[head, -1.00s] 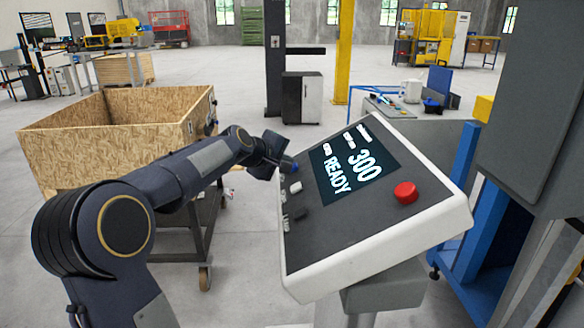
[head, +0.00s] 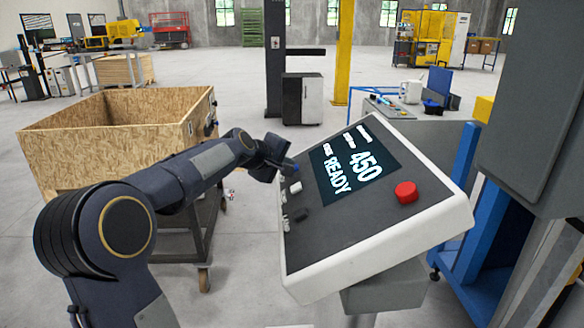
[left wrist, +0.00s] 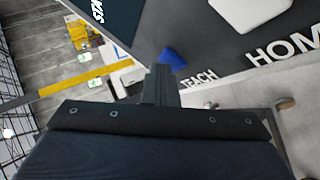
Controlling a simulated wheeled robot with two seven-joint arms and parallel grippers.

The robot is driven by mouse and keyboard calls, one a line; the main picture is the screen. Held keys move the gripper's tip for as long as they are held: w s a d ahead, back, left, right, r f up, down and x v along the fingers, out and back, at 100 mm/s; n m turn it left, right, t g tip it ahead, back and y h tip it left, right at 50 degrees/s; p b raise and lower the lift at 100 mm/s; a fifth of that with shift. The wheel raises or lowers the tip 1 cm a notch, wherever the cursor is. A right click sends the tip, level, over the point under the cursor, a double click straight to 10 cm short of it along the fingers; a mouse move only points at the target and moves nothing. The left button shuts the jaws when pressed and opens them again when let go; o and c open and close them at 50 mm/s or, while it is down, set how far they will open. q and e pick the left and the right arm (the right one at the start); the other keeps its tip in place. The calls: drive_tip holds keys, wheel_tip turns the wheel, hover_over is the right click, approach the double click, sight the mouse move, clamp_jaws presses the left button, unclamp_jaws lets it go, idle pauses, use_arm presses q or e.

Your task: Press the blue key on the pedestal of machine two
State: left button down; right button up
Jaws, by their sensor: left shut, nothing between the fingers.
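The pedestal panel (head: 375,215) is tilted, with a dark face in a white frame. Its screen (head: 350,165) reads "450" and "READY". My left gripper (head: 282,166) is shut and empty at the panel's far left edge, over the blue key (head: 294,168), which it partly hides. In the left wrist view the blue key (left wrist: 173,60) shows just past my closed fingertips (left wrist: 162,72), next to the word "TEACH". I cannot tell whether they touch. My right gripper is not in view.
A white key (head: 296,187) and a dark key (head: 301,214) sit nearer on the panel's left side. A red button (head: 406,192) is at its right. A wooden crate (head: 105,140) on a wheeled cart stands left, behind my left arm. A grey cabinet (head: 535,110) stands close at right.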

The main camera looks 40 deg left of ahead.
use_arm(q)
drive_tip(key=shift+s+a+r+p, duration=0.25)
drive_tip(key=shift+a+r+p, duration=0.1)
drive_tip(key=shift+r, duration=0.35)
drive_tip(key=r, duration=0.1)
drive_tip(key=s+a+r+p, duration=0.1)
drive_tip(key=r, duration=0.1)
drive_tip(key=a+r+p, duration=0.1)
drive_tip(key=shift+s+r, duration=0.2)
drive_tip(key=shift+s, duration=0.1)
idle(0.8)
